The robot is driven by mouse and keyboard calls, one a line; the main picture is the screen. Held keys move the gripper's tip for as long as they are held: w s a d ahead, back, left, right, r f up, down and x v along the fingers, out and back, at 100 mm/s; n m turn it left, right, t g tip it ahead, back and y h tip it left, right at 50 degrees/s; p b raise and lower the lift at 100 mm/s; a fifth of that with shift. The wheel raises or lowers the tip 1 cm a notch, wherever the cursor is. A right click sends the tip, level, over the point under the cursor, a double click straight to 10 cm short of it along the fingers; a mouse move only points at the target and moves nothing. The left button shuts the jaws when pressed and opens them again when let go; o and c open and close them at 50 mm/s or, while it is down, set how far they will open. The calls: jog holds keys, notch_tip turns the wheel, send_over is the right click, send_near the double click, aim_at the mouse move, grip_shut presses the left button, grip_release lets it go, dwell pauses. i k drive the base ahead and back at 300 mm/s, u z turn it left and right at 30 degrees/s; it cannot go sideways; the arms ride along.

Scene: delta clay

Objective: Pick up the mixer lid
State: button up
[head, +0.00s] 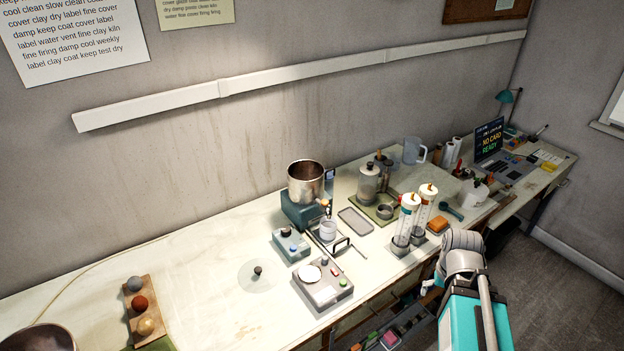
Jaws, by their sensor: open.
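The mixer lid looks to be the clear, round disc with a dark knob (258,271). It lies flat on the pale worktop, left of a grey control box. The mixer (306,184) is an open steel pot on a teal base, behind and to the right of the lid. My gripper (430,287) is only partly in view at the worktop's front edge, beside my teal and grey arm. It is open, well to the right of the lid and apart from it. Most of its fingers are hidden or too small to make out.
A grey box with a white disc (323,283) and a teal box (291,244) stand close to the lid. Two tall clear cylinders (407,219) stand between my arm and the mixer. A wooden rack with balls (140,304) is at left.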

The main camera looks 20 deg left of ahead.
aim_at(259, 276)
jog(key=u, duration=1.4)
